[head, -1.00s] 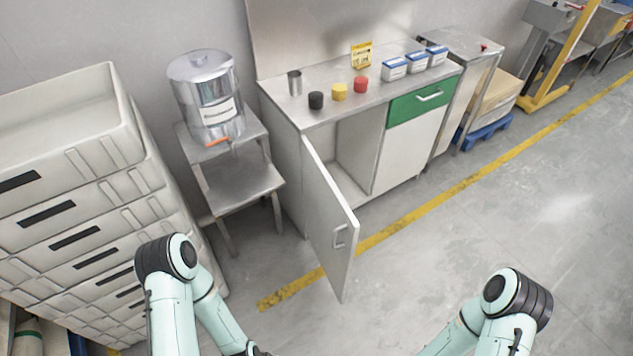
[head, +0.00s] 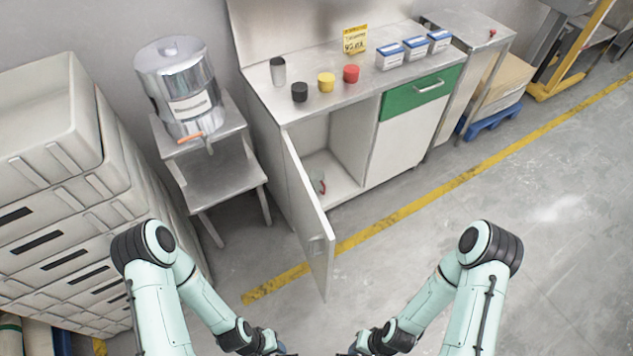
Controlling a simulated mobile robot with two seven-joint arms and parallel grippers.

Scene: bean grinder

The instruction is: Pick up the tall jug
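A tall plain metal vessel (head: 278,71) stands upright at the left end of the steel counter (head: 283,108); it is the only tall jug-like thing on the counter, though I see no clear handle on it. A small item with a red part (head: 321,184) sits low inside the open cabinet; it is mostly hidden and I cannot tell what it is. My two arms come in at the bottom, far from the counter. Only their dark wrist parts show at the bottom edge; the gripper fingers are out of the picture.
Black (head: 299,92), yellow (head: 326,82) and red (head: 351,74) lidded pots and blue-white boxes (head: 415,48) line the counter. The cabinet door (head: 309,217) stands open into the floor space. A metal dispenser (head: 178,85) and stacked crates (head: 50,200) are on the left. The right floor is clear.

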